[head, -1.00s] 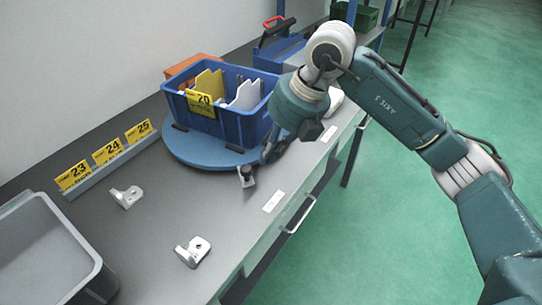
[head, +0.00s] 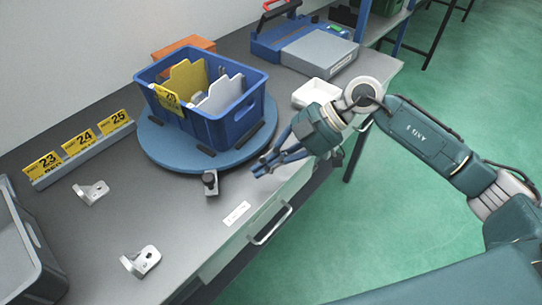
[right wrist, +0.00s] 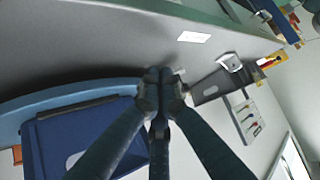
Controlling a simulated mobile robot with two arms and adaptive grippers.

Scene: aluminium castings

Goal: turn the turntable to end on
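The turntable (head: 170,148) is a round blue disc on the grey bench, with a blue bin (head: 232,128) standing on it. The bin holds yellow and white upright dividers, and its yellow label faces front-left. A small grey block with a dark knob (head: 210,183) stands at the disc's front edge. My right gripper (head: 262,168) is just right of the disc's front-right rim, apparently clear of it. Its fingertips meet in the right wrist view (right wrist: 160,78), with nothing seen between them. The blue disc's rim (right wrist: 60,97) and bin show at left there. My left gripper is out of view.
Two metal castings (head: 91,193) (head: 141,261) lie at the front left. A label rail (head: 80,150) and a grey tray (head: 30,255) are further left.

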